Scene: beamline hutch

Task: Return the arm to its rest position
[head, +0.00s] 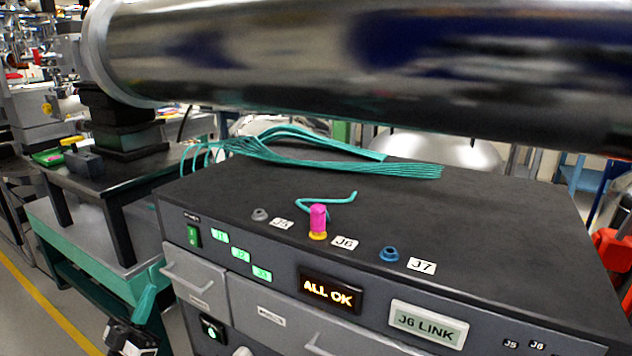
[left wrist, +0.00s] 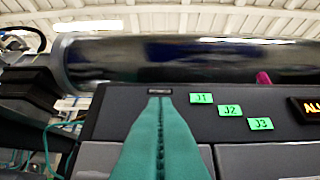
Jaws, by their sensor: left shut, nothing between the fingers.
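My left gripper (head: 153,280) is at the lower left of the head view, low beside the front left corner of the dark control box (head: 480,225). Its teal fingers are closed together with nothing between them, and they also fill the lower middle of the left wrist view (left wrist: 160,115). In that view the fingers point toward the box's front panel, where J1, J2 and J3 labels glow green; whether they touch it I cannot tell. My right gripper is not in view.
A pink plug (head: 318,219) stands upright near the J6 label on the box top. A teal cable bundle (head: 300,152) lies behind it. A large metal cylinder (head: 370,70) spans above the box. A drawer handle (head: 188,283) juts out near my left gripper.

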